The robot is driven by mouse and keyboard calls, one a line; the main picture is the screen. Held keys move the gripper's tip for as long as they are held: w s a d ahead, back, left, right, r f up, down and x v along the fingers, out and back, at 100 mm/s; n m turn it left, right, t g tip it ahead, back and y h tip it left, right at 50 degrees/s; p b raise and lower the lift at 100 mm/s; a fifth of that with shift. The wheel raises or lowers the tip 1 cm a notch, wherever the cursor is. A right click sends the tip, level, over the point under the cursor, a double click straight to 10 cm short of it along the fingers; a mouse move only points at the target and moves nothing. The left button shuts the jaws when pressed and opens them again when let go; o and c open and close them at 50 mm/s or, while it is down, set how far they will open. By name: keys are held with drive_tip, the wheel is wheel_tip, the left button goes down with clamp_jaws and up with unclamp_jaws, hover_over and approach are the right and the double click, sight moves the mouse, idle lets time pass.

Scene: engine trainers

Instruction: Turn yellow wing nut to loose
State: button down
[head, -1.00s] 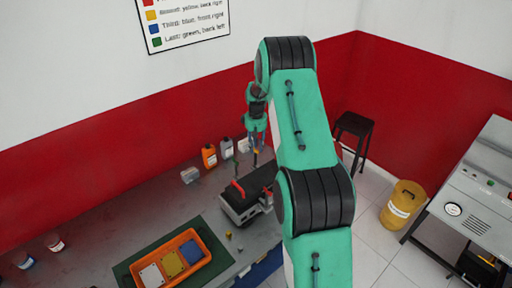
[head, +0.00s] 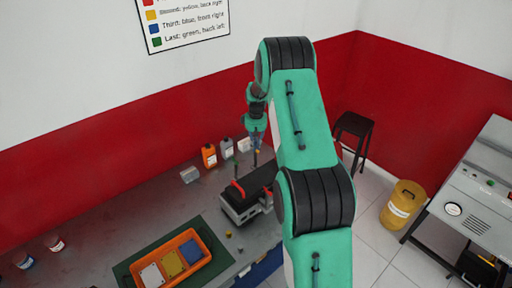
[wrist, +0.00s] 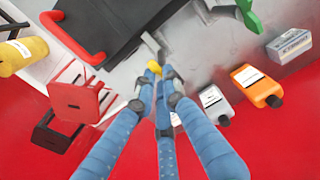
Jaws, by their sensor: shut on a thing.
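The yellow wing nut (wrist: 154,68) sits between the fingertips in the wrist view, on the side of the dark engine trainer (wrist: 110,25). My gripper (wrist: 156,78) is shut on it, with its blue fingers covering part of it. In the head view the gripper (head: 257,148) points down at the back right of the trainer (head: 241,209), and a small yellow spot of the nut (head: 257,151) shows at its tips. A red part (wrist: 72,38) and a green part (wrist: 248,14) of the trainer also show.
Orange bottle (head: 209,156), grey bottle (head: 226,148) and a small pale box (head: 189,175) stand behind the trainer. A stool (head: 353,128) and yellow drum (head: 403,203) stand right.

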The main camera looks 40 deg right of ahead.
drive_tip(key=n, duration=0.4)
drive_tip(key=shift+w, duration=0.1)
drive_tip(key=n, duration=0.3)
drive_tip(key=shift+n+b, duration=0.3)
drive_tip(key=shift+n, duration=0.1)
drive_tip(key=n, duration=0.4)
drive_tip(key=shift+w+a+n, duration=0.1)
drive_tip(key=shift+n, duration=0.2)
drive_tip(key=n, duration=0.3)
drive_tip(key=shift+n, duration=0.4)
drive_tip(key=c, duration=1.8)
unclamp_jaws()
drive_tip(key=shift+r, duration=0.1)
wheel_tip(320, 180, up, 12)
drive_tip(key=shift+f, duration=0.1)
